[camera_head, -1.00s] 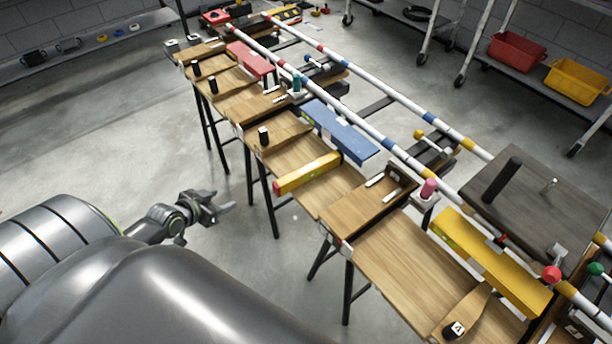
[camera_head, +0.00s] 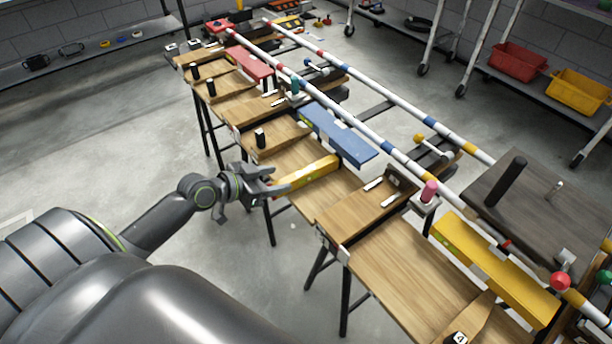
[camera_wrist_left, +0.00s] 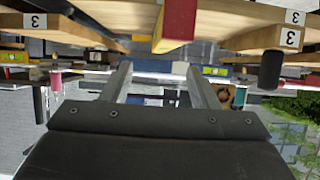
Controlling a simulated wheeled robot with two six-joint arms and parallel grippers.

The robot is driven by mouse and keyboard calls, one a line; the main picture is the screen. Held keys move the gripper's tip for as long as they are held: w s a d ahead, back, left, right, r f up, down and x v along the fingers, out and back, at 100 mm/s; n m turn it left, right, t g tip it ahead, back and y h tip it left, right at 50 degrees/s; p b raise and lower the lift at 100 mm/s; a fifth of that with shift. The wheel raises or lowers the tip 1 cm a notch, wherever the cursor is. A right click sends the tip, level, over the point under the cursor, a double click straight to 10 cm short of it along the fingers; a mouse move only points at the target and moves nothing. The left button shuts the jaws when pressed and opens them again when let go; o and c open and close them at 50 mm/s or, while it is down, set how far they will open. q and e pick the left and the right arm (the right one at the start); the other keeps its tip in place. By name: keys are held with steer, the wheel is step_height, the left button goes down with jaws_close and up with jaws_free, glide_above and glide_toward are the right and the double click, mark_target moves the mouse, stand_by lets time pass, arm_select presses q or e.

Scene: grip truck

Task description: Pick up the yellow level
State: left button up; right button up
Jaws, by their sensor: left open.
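The yellow level (camera_head: 312,173) lies on a wooden work board, its near end at the board's front edge. My left gripper (camera_head: 274,181) is open and empty at that near end, which it partly covers in the head view. In the left wrist view the level's red end (camera_wrist_left: 178,22) shows at the top, beyond the fingertips and above the gap between the spread fingers (camera_wrist_left: 158,72). The level is not between the fingers. I cannot tell whether a finger touches it. My right gripper is not in view.
A blue beam (camera_head: 338,134) lies just behind the level. A black post (camera_head: 260,138) stands on the board to its left. A larger yellow beam (camera_head: 493,268) lies at right. White striped poles (camera_head: 375,140) run behind the boards. The floor in front is clear.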

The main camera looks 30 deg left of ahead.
mark_target(303, 172)
arm_select(q)
steer(key=x, duration=0.4)
steer(key=shift+w+f, duration=0.1)
steer(key=shift+w, duration=0.15)
steer(key=shift+x, duration=2.65)
steer(key=shift+w+a, duration=0.1)
steer(key=shift+a, duration=0.15)
jaws_close()
steer(key=shift+w+r, duration=0.1)
steer(key=shift+r, duration=0.25)
